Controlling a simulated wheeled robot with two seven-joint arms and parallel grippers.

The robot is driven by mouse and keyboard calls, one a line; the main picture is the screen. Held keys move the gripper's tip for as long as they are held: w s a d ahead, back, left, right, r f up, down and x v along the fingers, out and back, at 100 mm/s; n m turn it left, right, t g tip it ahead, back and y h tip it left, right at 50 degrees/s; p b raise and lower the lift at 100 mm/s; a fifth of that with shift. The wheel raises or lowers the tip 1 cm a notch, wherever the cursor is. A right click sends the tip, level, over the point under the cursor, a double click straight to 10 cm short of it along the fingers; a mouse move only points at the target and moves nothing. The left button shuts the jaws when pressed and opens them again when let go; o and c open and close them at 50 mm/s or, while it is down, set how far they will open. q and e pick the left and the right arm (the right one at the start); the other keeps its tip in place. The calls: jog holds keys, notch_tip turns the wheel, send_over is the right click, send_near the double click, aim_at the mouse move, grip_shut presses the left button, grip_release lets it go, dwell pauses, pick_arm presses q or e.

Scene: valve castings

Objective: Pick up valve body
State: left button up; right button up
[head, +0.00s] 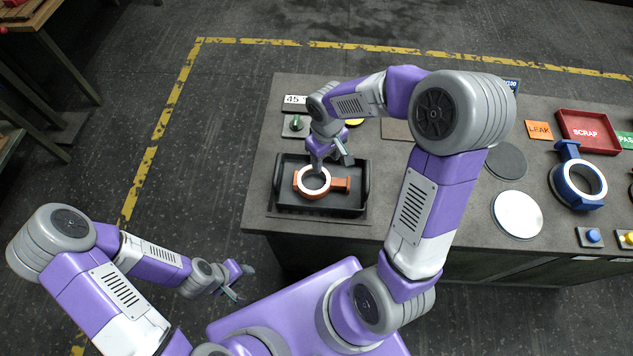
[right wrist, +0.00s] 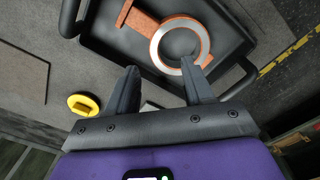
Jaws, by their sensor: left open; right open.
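An orange valve body (head: 341,184) with a white ring face lies in a black tray (head: 347,209) with raised handles. In the right wrist view, the valve body (right wrist: 161,45) shows its ring and an orange arm ending in a crosspiece. My right gripper (head: 331,163) is open above the tray, beside the ring. In the right wrist view, one finger of the gripper (right wrist: 160,72) overlaps the ring's near edge; nothing is held, and contact cannot be told. My left gripper (head: 241,281) is open and empty, away from the bench at lower left.
A blue valve casting (head: 563,150) stands at right on the bench (head: 450,255), near a red scrap tray (head: 588,149). A white disc (head: 517,214) and a dark disc (head: 506,162) lie between. A gauge plate (head: 294,102) and a green knob (head: 296,124) sit behind the black tray.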

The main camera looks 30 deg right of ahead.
aim_at(326, 175)
jog(key=f, duration=0.3)
jog(key=f+b, duration=0.1)
jog(key=f, duration=0.1)
jog(key=f+b, duration=0.1)
jog(key=f, duration=0.2)
jog(key=shift+w+d+f, duration=0.15)
jog(key=shift+d+f, duration=0.1)
jog(key=shift+f, duration=0.1)
grip_shut()
dwell(0.5)
jog(key=shift+r, duration=0.1)
dwell(0.5)
